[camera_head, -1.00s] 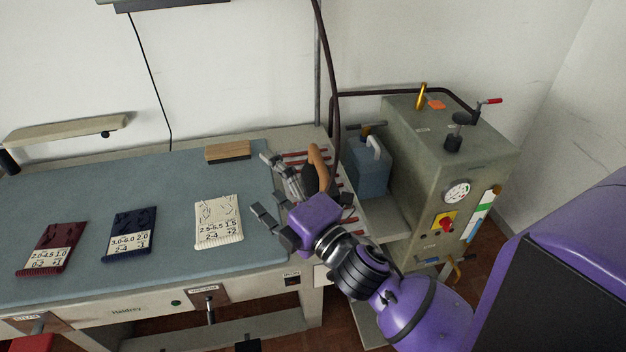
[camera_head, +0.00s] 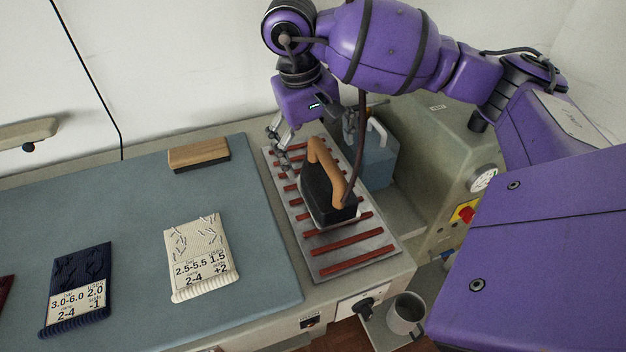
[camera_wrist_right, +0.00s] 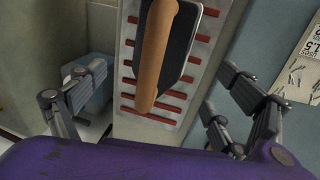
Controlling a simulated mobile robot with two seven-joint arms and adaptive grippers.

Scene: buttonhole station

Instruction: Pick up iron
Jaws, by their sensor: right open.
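The iron (camera_head: 319,197) stands on a metal rest with red bars (camera_head: 345,248), right of the blue-grey pad. It has a dark body and a tan handle (camera_head: 325,172). My right gripper (camera_head: 312,146) is open and empty, at the far end of the rest, just behind the iron. In the right wrist view the handle (camera_wrist_right: 156,50) runs lengthwise between the two spread fingers of the gripper (camera_wrist_right: 160,98), without visible contact. The left gripper is not in view.
A cream knit swatch (camera_head: 200,258) and a navy one (camera_head: 78,288) lie on the pad (camera_head: 130,210). A wooden block (camera_head: 198,155) lies at its back edge. A blue tank (camera_head: 378,160) and the grey boiler (camera_head: 440,150) stand right of the rest. A dark hose rises beside the handle.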

